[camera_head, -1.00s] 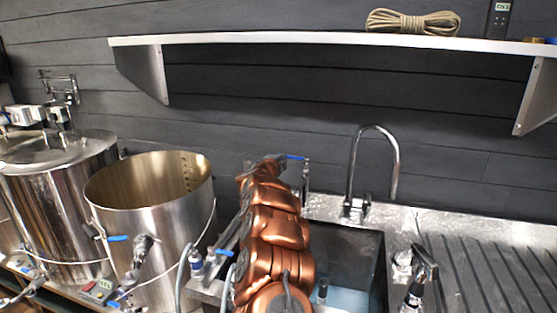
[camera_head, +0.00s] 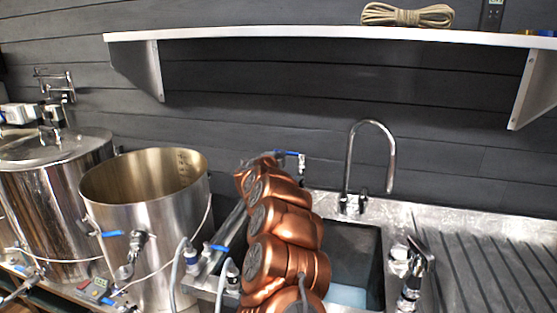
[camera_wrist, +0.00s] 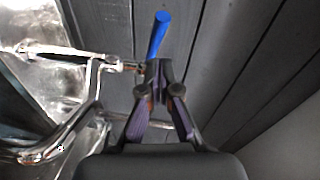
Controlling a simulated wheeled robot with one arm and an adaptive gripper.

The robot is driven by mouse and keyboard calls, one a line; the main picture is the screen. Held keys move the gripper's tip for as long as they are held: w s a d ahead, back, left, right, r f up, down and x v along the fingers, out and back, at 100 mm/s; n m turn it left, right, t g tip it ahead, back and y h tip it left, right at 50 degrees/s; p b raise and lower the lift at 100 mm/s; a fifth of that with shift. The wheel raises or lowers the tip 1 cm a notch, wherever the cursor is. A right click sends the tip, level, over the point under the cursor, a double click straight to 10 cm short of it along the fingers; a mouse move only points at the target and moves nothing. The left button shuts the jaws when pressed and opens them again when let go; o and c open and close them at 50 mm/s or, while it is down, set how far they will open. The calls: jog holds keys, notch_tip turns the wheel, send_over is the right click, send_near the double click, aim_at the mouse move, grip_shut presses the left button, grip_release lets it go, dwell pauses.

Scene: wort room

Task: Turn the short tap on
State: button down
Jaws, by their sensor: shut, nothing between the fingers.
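The short tap (camera_head: 302,164) stands against the wall behind the sink's left end, with a blue lever (camera_head: 290,153) pointing sideways. In the wrist view the blue lever (camera_wrist: 158,35) rises just beyond my fingertips, and its base is hidden behind them. My gripper (camera_wrist: 158,75) is shut and empty, with its tips at the lever's lower end; I cannot tell whether they touch. In the head view my copper arm reaches over the sink's left side, and its end is beside the tap, partly hidden. Chrome pipework (camera_wrist: 95,75) shows left of the gripper.
A tall gooseneck tap (camera_head: 350,160) stands right of the short tap. The sink (camera_head: 372,268) lies below, with a ribbed drainboard (camera_head: 480,270) to its right. A shelf (camera_head: 330,35) with a rope coil (camera_head: 407,15) hangs above. An open steel kettle (camera_head: 150,230) stands left.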

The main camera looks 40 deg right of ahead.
jog(key=a+r+n+t+y+b, duration=0.1)
jog(key=a+r+n+t+y, duration=0.2)
jog(key=a, duration=0.8)
jog(key=a+r+n+t+y+b, duration=0.1)
jog(key=a+r+n+y, duration=0.3)
jog(key=a, duration=0.8)
jog(key=a+r+n+t+y+b, duration=0.1)
jog(key=a+r+n+t+y, duration=0.25)
jog(key=a, duration=0.75)
jog(key=s+a+f+n+g+y, duration=0.2)
jog(key=s+a+n+y, duration=0.3)
jog(key=a, duration=0.3)
jog(key=s+a+f+n+g+y, duration=0.25)
jog(key=s+a+n, duration=0.25)
jog(key=s+a, duration=0.3)
jog(key=s+a+f+n+g, duration=0.25)
jog(key=s+f, duration=0.25)
jog(key=s, duration=0.4)
jog(key=s+a+f+n+g, duration=0.1)
jog(key=s+f+n+g, duration=0.25)
jog(key=s, duration=0.45)
jog(key=s+d+f+g+h, duration=0.2)
jog(key=s+d+f+g, duration=0.2)
jog(key=s, duration=0.9)
jog(key=s+d+f+n+g+h, duration=0.1)
jog(key=s+d+f+g, duration=0.3)
jog(key=s, duration=1)
jog(key=d+f+h, duration=0.1)
jog(key=d, duration=0.1)
jog(key=shift+s+d, duration=0.3)
